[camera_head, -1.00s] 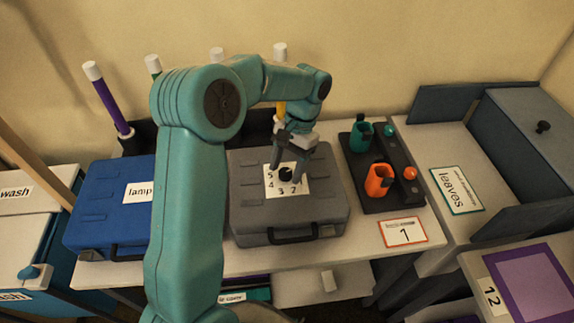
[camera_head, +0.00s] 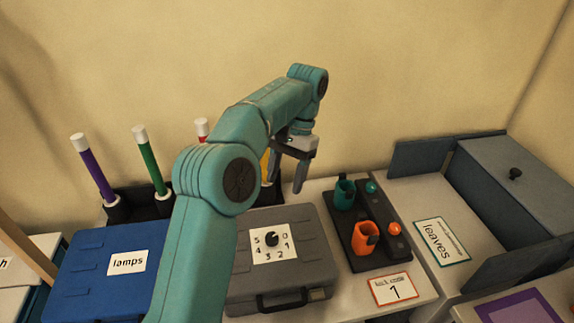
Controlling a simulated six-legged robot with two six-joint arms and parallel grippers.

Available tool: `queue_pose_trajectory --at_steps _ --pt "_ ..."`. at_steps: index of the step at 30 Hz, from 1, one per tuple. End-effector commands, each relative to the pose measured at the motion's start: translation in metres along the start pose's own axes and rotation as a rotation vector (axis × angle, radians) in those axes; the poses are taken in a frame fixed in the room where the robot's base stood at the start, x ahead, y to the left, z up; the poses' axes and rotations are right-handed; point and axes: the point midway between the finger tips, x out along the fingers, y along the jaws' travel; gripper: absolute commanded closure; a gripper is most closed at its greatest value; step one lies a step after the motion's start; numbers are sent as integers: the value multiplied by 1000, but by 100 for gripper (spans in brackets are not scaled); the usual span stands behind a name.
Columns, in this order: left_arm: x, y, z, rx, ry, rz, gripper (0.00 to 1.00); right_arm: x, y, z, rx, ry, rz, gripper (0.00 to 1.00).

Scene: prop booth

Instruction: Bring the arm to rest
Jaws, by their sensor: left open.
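My left arm comes in from the lower left and arches over the table. Its gripper (camera_head: 286,178) hangs above and behind the grey case, fingers pointing down, open and empty. The grey case (camera_head: 305,262) is closed, with a black dial (camera_head: 271,239) on a white number card (camera_head: 287,256) on its lid. The gripper is clear of the dial. My right gripper is not in view.
A blue case (camera_head: 85,275) labelled "lamps" lies left. Coloured sticks (camera_head: 151,160) stand in a dark rack behind. A dark tray (camera_head: 385,222) holds a teal cup (camera_head: 344,196) and an orange cup (camera_head: 362,240). A grey box (camera_head: 520,200) stands right.

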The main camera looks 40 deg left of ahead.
Motion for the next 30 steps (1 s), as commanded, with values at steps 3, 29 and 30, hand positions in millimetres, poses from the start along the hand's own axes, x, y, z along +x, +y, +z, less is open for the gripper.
queue_pose_trajectory --at_steps 3,29,30 --pt "-11 0 0 -1 0 -1 40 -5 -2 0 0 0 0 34" --pt "-42 0 12 -1 1 0 40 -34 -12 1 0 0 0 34" --pt "-50 0 15 -1 1 0 40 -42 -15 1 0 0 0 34"
